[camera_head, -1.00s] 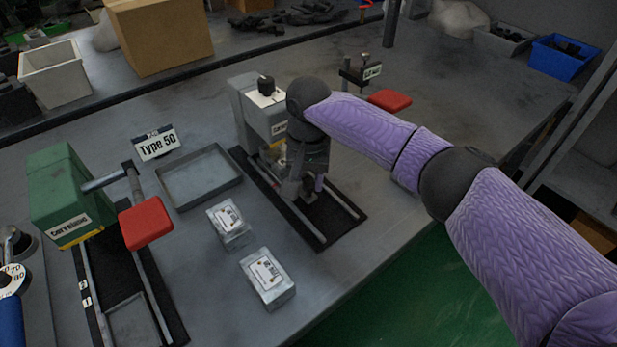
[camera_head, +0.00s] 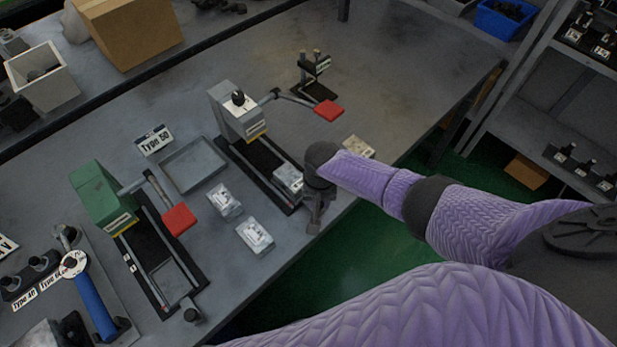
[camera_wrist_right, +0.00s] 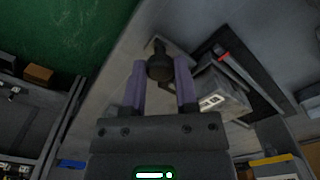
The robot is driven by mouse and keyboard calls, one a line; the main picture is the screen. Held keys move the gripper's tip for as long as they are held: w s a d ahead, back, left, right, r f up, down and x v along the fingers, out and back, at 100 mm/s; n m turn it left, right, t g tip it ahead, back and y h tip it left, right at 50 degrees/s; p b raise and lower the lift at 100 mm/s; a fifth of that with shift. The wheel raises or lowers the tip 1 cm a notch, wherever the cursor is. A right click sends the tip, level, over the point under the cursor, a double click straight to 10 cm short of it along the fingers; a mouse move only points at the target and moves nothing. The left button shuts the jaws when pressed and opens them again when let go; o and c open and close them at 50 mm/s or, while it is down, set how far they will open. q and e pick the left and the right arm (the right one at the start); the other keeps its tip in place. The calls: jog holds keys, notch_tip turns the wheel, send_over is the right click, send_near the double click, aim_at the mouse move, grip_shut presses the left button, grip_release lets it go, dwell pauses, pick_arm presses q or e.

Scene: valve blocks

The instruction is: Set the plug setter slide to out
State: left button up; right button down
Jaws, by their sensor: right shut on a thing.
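The grey setter (camera_head: 232,112) with a black knob on top stands at the middle of the bench. Its label is too small to read. Its dark slide rails (camera_head: 262,160) run towards the bench's front edge. A silver valve block (camera_head: 288,178) sits near the front end of the rails, clear of the setter's head; it also shows in the wrist view (camera_wrist_right: 222,100). My right gripper (camera_head: 314,218) points down at the slide's front end, by the bench edge. In the wrist view its fingers (camera_wrist_right: 161,80) are closed around a black round knob (camera_wrist_right: 160,66). My left gripper is out of view.
Two silver blocks (camera_head: 255,237) lie left of the slide, near an empty grey tray (camera_head: 192,165). A green press (camera_head: 102,195) with a red-handled lever stands at left. The setter's red lever pad (camera_head: 328,110) sticks out behind my right arm.

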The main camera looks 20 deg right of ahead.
jog(key=shift+s+d+f, duration=0.1)
jog(key=shift+s, duration=0.05)
jog(key=shift+c, duration=1.8)
grip_release()
jog(key=shift+s, duration=0.15)
jog(key=shift+r, duration=0.25)
notch_tip(320, 180, up, 10)
jog(key=p, duration=0.5)
jog(key=shift+f, duration=0.25)
